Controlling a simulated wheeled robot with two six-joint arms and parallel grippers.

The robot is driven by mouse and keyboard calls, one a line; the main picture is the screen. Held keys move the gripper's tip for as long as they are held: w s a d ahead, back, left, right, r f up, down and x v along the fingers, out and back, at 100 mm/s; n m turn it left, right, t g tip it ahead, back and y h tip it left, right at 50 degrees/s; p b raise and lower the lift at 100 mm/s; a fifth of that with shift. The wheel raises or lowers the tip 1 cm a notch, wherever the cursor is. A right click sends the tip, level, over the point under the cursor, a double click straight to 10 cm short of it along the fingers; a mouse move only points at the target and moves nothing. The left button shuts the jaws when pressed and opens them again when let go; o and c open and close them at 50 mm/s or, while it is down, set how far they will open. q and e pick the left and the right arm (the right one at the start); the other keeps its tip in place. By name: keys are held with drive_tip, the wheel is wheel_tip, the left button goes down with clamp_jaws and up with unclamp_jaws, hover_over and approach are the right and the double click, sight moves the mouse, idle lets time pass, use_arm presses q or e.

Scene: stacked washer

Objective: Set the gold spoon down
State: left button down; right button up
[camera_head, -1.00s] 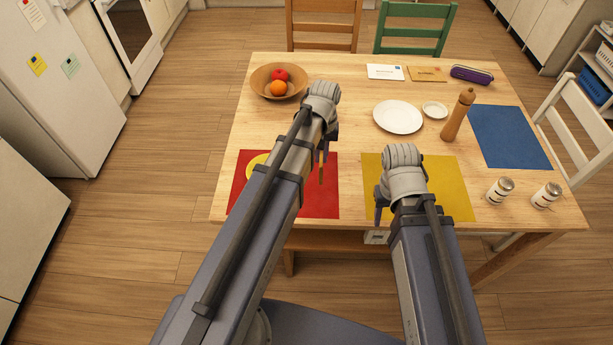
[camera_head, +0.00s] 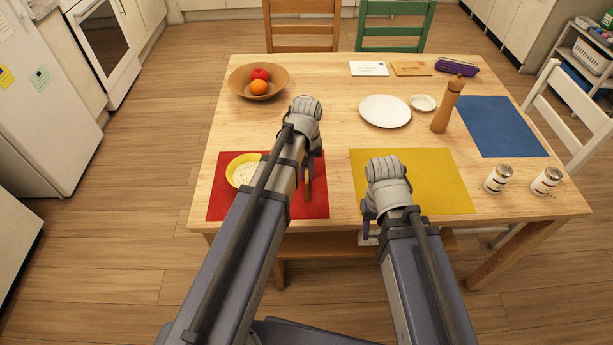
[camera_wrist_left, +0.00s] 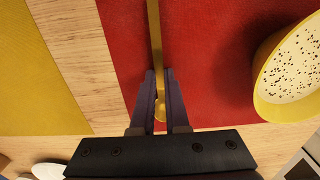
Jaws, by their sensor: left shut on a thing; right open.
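The gold spoon (camera_head: 308,187) is in my left gripper (camera_head: 309,166), over the right part of the red placemat (camera_head: 310,208). In the left wrist view the fingers (camera_wrist_left: 159,82) are shut on the spoon (camera_wrist_left: 154,35), whose shaft runs away from them over the red mat (camera_wrist_left: 210,60). I cannot tell whether the spoon touches the mat. A yellow bowl (camera_head: 238,170) with speckled white contents stands on the mat to the left, partly hidden by my left arm. My right gripper (camera_head: 367,225) is open and empty by the yellow placemat's front edge; its fingers are partly hidden.
The yellow placemat (camera_head: 430,175) lies right of the red one, with bare wood between. A white plate (camera_head: 385,111), small dish (camera_head: 423,103), pepper mill (camera_head: 447,105) and two jars (camera_head: 498,179) stand further right. A fruit bowl (camera_head: 240,84) is at back left.

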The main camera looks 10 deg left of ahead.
sight(307, 175)
use_arm(q)
drive_tip(key=shift+f, duration=0.2)
drive_tip(key=c, duration=0.9)
unclamp_jaws()
drive_tip(key=shift+r, duration=0.1)
wheel_tip(307, 175, up, 12)
drive_tip(key=p, duration=1.2)
drive_tip(key=s+d+m, duration=0.2)
drive_tip(key=s+d, duration=0.1)
drive_tip(key=s, duration=0.1)
drive_tip(key=s+d+m, duration=0.2)
drive_tip(key=s+d, duration=0.1)
drive_tip(key=s, duration=0.2)
drive_tip(key=s+d+m+y, duration=0.1)
drive_tip(key=s+d+m, duration=0.2)
drive_tip(key=s, duration=0.2)
drive_tip(key=shift+s+d+r, duration=0.2)
drive_tip(key=shift+s+d, duration=0.05)
drive_tip(key=shift+d, duration=0.15)
